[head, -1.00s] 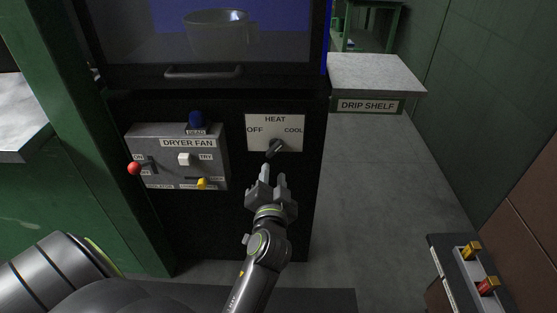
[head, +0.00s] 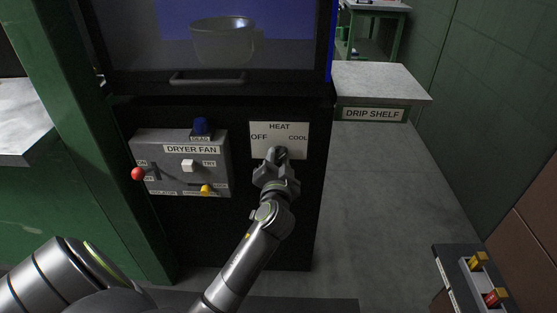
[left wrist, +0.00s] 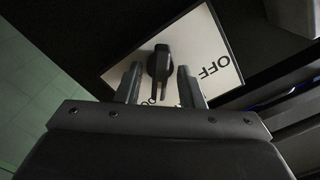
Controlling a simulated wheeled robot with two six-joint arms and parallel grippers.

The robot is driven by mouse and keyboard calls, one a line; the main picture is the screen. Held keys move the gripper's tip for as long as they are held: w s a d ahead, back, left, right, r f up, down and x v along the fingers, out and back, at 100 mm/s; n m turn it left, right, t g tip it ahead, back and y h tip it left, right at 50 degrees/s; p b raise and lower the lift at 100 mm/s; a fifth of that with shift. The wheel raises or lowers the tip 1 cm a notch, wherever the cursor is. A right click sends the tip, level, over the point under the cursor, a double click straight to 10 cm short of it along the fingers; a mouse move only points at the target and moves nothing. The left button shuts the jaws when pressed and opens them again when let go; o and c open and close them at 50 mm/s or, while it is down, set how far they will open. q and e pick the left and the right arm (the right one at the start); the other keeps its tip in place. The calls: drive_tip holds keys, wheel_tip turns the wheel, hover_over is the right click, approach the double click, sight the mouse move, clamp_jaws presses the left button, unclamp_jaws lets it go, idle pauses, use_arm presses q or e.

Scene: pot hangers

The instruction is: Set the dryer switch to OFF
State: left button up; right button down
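The dark switch knob sits on a white HEAT plate (head: 293,140) marked OFF at left and COOL at right, on the dryer's black front. In the left wrist view the knob (left wrist: 159,63) stands upright in the picture, and OFF shows to its right on the plate (left wrist: 205,50). My left gripper (head: 277,160) is at the knob and partly hides it in the head view. In the left wrist view its two fingers (left wrist: 158,84) are apart, one on each side of the knob, with gaps between. The knob's setting is hard to tell. My right gripper is not in view.
A grey DRYER FAN box (head: 180,165) with a red-tipped lever, white switch and yellow lever is left of the plate. The dryer door handle (head: 206,77) is above. A drip shelf (head: 380,80) stands at right. A small switch box (head: 470,280) is at lower right.

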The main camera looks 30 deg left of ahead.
use_arm(q)
drive_tip(key=shift+d, duration=0.1)
drive_tip(key=shift+v, duration=1.4)
drive_tip(key=m, duration=1)
